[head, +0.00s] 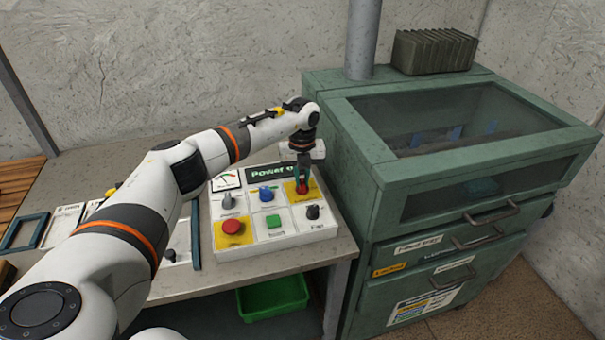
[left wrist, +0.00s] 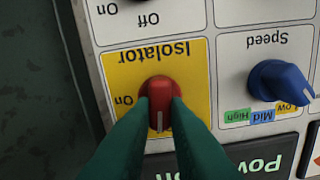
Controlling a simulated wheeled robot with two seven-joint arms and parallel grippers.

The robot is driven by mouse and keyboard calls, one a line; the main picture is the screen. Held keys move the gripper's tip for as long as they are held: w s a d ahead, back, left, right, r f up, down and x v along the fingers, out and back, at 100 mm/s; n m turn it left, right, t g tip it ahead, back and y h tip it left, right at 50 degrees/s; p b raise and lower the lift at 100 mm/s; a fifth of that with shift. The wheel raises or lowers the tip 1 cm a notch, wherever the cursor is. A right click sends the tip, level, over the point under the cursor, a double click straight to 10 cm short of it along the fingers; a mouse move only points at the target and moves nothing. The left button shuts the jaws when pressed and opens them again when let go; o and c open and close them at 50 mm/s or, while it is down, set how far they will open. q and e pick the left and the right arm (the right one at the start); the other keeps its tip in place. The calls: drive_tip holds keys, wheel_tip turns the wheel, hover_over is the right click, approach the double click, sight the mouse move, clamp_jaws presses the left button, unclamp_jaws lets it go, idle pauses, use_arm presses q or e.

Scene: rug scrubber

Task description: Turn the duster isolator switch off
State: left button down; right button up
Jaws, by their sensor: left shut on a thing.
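The isolator switch (head: 302,187) is a red rotary knob on a yellow label at the upper right of the control panel (head: 255,242). In the left wrist view the knob (left wrist: 159,90) appears upside down, under the word Isolator. Its white pointer line points to the bottom of that picture. An On mark shows left of the knob; no Off mark of this switch is visible, and the fingers cover part of the label. My left gripper (left wrist: 160,108) is shut on the knob, one finger on each side. My right gripper is not in view.
A dark display (head: 270,172) reads Power, its end hidden by my arm. A blue speed knob (head: 266,194), green button (head: 273,221), red button (head: 232,227) and black knob (head: 312,212) are close by. A green cabinet (head: 440,170) stands right of the panel.

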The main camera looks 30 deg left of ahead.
sight(301, 181)
use_arm(q)
drive_tip(key=shift+r+n, duration=0.1)
drive_tip(key=shift+n, duration=0.7)
drive_tip(key=shift+a+p, duration=0.1)
drive_tip(key=shift+p, duration=0.2)
drive_tip(key=c, duration=1.4)
unclamp_jaws()
wheel_tip(301, 181, up, 12)
drive_tip(key=b, duration=0.2)
drive_tip(key=shift+b, duration=0.35)
